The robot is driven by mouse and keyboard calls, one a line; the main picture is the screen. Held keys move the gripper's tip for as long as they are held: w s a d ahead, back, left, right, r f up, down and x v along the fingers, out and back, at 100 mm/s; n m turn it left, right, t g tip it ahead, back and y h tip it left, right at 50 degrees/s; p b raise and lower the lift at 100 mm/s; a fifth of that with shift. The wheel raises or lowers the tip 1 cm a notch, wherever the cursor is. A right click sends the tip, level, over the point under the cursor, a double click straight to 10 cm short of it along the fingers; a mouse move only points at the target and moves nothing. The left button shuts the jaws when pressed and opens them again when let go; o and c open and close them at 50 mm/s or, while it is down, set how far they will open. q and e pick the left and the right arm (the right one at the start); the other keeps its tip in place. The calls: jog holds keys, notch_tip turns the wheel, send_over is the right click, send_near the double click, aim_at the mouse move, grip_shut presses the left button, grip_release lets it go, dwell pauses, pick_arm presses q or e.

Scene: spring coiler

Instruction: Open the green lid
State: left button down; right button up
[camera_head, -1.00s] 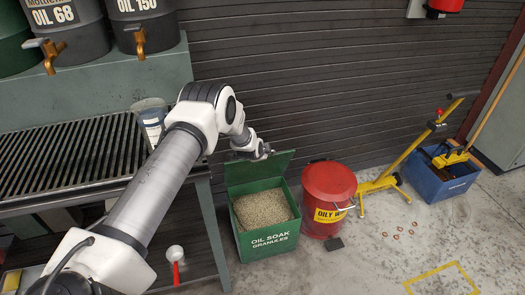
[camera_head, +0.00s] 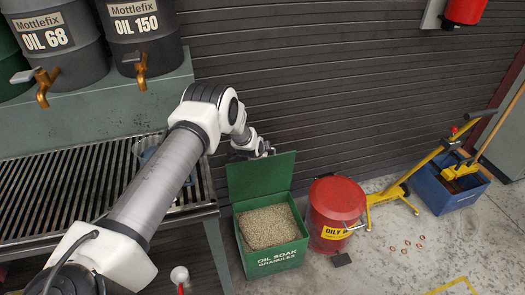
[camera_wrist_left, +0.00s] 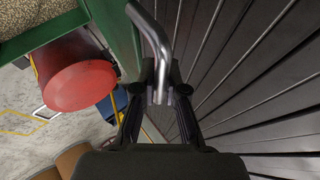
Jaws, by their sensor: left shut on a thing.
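The green lid (camera_head: 262,176) stands raised at the back of the green oil soak granules box (camera_head: 275,258), its inner face showing. The box is open and full of pale granules (camera_head: 268,227). My left gripper (camera_head: 262,150) is at the lid's top edge. In the left wrist view, my left gripper (camera_wrist_left: 160,78) is shut on a bent silver handle (camera_wrist_left: 154,34), beside a green edge (camera_wrist_left: 121,30). The joint between handle and lid is not clear. My right gripper is not in view.
A red oily waste bin (camera_head: 336,205) stands right of the box. A slatted bench (camera_head: 70,190) with oil drums (camera_head: 145,30) above is at left. The ribbed wall (camera_head: 330,90) is close behind the lid. A yellow stand and blue crate (camera_head: 447,192) are farther right.

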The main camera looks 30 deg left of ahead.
pick_arm(q)
jog(key=c, duration=1.2)
grip_release()
jog(key=shift+r, duration=0.1)
jog(key=v, duration=1.2)
jog(key=shift+d, duration=0.1)
